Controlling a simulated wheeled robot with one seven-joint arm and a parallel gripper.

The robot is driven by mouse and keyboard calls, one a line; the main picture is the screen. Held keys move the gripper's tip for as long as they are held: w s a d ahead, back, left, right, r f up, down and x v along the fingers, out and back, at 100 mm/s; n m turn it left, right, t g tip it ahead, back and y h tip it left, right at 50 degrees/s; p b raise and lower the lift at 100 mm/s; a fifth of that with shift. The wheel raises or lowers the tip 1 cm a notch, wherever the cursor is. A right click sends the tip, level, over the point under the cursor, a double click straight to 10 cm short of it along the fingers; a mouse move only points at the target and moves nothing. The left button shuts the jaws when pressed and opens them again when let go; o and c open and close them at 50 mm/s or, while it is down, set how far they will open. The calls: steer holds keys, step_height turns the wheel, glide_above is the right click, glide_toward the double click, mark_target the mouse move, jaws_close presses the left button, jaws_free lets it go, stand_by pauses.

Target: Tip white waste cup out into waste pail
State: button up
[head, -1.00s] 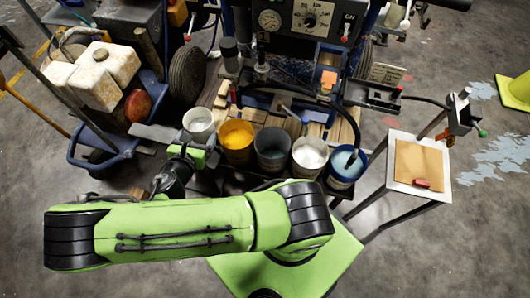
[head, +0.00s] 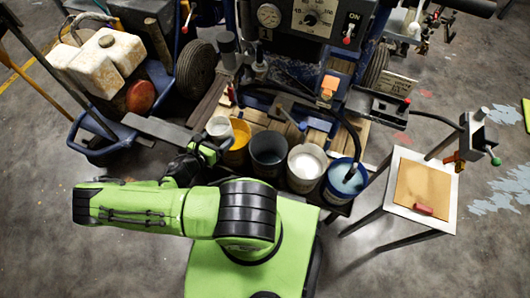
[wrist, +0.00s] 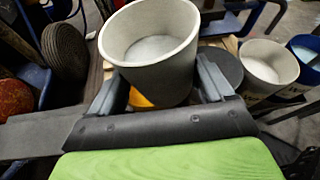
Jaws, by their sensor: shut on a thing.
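My gripper (head: 214,150) is shut on a white cup (head: 219,128) and holds it nearly upright. The wrist view shows the cup (wrist: 152,50) between the two fingers, with pale grey-white matter inside. The cup overlaps the yellow-filled pail (head: 239,143) and hides part of it. A dark grey pail (head: 268,152) stands to the right of that. I cannot tell for sure which pail is the waste pail; the dark one also shows in the wrist view (wrist: 228,66), partly behind the right finger.
A white-filled pail (head: 306,164) and a blue-filled pail (head: 342,182) stand farther right in the row. Behind them is the striper machine (head: 320,20) with hoses and levers. A small stand (head: 425,185) is at right. A wheel (head: 196,75) and a blue cart (head: 100,145) are at left.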

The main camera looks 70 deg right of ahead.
steer(key=s+d+f+g+y+b, duration=0.1)
steer(key=s+f+g, duration=0.3)
steer(key=s, duration=0.5)
steer(key=s+d+f+g+y+b, duration=0.2)
steer(key=s+d+f+g+b, duration=0.2)
steer(key=s, duration=0.6)
steer(key=shift+s+d+f+n+g+y+b, duration=0.2)
steer(key=shift+d+f+n+g+y+b, duration=0.15)
steer(key=shift+f, duration=0.6)
steer(key=shift+a+n+g+b, duration=0.15)
steer(key=shift+n+g+b, duration=0.1)
steer(key=shift+b, duration=0.15)
steer(key=shift+w+f+n+g+b, duration=0.15)
steer(key=shift+n+g+b, duration=0.15)
steer(key=shift+n+b, duration=0.3)
steer(key=shift+f+n+g+b, duration=0.15)
steer(key=shift+n+g+b, duration=0.15)
steer(key=shift+n+b, duration=0.3)
stand_by(3.6)
